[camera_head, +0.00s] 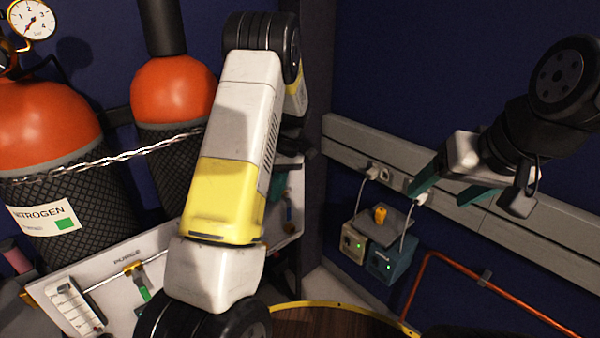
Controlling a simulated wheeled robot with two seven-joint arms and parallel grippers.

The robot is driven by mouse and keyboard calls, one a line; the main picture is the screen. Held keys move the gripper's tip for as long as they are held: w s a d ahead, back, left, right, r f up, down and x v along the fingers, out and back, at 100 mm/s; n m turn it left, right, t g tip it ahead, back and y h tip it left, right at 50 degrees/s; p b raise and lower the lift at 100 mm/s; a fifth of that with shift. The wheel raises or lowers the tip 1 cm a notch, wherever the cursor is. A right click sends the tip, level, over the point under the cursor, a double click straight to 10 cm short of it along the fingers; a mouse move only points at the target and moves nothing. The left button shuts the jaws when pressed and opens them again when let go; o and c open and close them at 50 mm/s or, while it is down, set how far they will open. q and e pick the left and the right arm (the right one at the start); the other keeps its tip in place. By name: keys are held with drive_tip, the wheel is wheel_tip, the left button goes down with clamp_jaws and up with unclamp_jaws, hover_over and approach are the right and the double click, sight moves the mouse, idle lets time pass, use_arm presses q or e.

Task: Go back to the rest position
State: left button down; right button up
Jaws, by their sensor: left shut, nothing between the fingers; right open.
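My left arm's white and yellow link (228,150) rises through the middle of the view and bends back at the top. My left gripper (280,186) is mostly hidden behind that link; a bit of teal finger shows in front of the panel, and it is shut and empty. My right gripper (438,197) comes in from the right. Its two teal fingers are apart, with nothing seen between them, in front of the grey wall rail.
Two orange-topped gas cylinders (45,125) (172,92) stand at left behind a chain. A purge panel (108,283) lies below. Two plugged-in boxes (354,243) (392,262) sit under the rail (345,138). A copper pipe (480,285) runs at lower right.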

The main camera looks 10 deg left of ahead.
use_arm(q)
drive_tip(key=s+d+r+m+t+h, duration=0.25)
drive_tip(key=s+r, duration=0.35)
drive_tip(key=r, duration=0.3)
drive_tip(key=s+d+r+m+t+h, duration=0.1)
drive_tip(key=s+r+m+t, duration=0.15)
drive_tip(key=s+r, duration=0.55)
drive_tip(key=s+d+r+m+t, duration=0.1)
drive_tip(key=s+r+m+t, duration=0.1)
drive_tip(key=s, duration=0.4)
drive_tip(key=s+d+r+m+t+h, duration=0.1)
drive_tip(key=s+d+r+m+t, duration=0.1)
drive_tip(key=s+r+m, duration=0.2)
drive_tip(key=shift+s+d+r, duration=0.3)
drive_tip(key=shift+s+r, duration=0.15)
drive_tip(key=shift+s, duration=0.65)
